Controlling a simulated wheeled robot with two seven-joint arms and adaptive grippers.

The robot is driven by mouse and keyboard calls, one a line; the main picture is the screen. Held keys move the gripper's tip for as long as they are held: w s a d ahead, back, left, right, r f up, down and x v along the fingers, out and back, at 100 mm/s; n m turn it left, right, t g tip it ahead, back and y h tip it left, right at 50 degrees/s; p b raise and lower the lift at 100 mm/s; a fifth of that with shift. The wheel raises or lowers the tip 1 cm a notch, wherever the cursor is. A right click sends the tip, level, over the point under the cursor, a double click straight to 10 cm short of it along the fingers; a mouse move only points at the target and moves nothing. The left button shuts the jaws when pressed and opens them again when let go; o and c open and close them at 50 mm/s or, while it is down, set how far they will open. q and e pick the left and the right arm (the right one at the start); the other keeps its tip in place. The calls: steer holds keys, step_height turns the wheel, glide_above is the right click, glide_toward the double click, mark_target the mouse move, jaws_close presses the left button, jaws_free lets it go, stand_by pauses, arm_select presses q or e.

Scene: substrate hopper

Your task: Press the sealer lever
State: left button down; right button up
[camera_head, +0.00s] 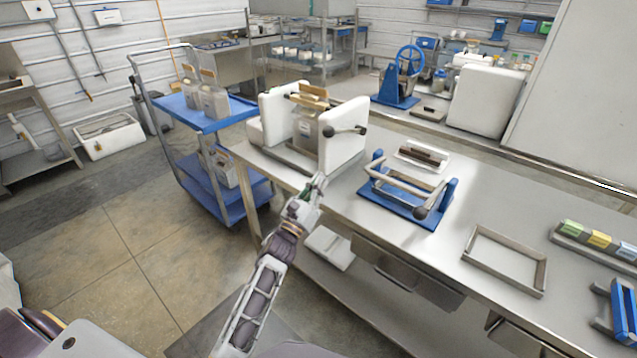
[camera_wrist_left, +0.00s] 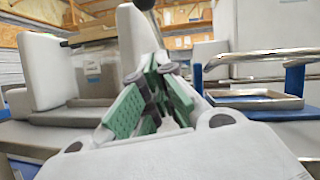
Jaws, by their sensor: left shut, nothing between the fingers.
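A white machine with two upright panels (camera_head: 343,147) stands at the near left end of the steel bench. A short metal lever (camera_head: 345,131) with a black knob sticks out from its right panel. A grey container or bag with a wooden top strip (camera_head: 305,129) stands between the panels. In the left wrist view, a dark knob (camera_wrist_left: 145,4) shows at the top edge, above the fingers. My left gripper (camera_head: 319,182) is shut and empty, below and in front of the lever, apart from it. Its green-padded fingers (camera_wrist_left: 155,92) fill the middle of the wrist view. My right gripper is out of view.
A blue frame with a metal bar and dark knob (camera_head: 421,212) stands right of the machine. A small white tray (camera_head: 430,168) lies behind it. An empty metal frame (camera_head: 476,262) lies further right. A blue cart (camera_head: 192,119) stands left of the bench.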

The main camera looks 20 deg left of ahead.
arm_select(q)
steer(key=x, duration=0.2)
steer(key=p, duration=0.2)
glide_toward(346, 131)
steer(key=shift+a+x, duration=0.25)
steer(key=shift+x, duration=1.15)
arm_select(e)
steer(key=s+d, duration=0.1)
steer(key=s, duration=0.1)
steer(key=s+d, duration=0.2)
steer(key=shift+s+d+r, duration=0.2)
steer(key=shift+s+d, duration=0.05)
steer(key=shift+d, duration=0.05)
arm_select(q)
steer(key=shift+a, duration=0.1)
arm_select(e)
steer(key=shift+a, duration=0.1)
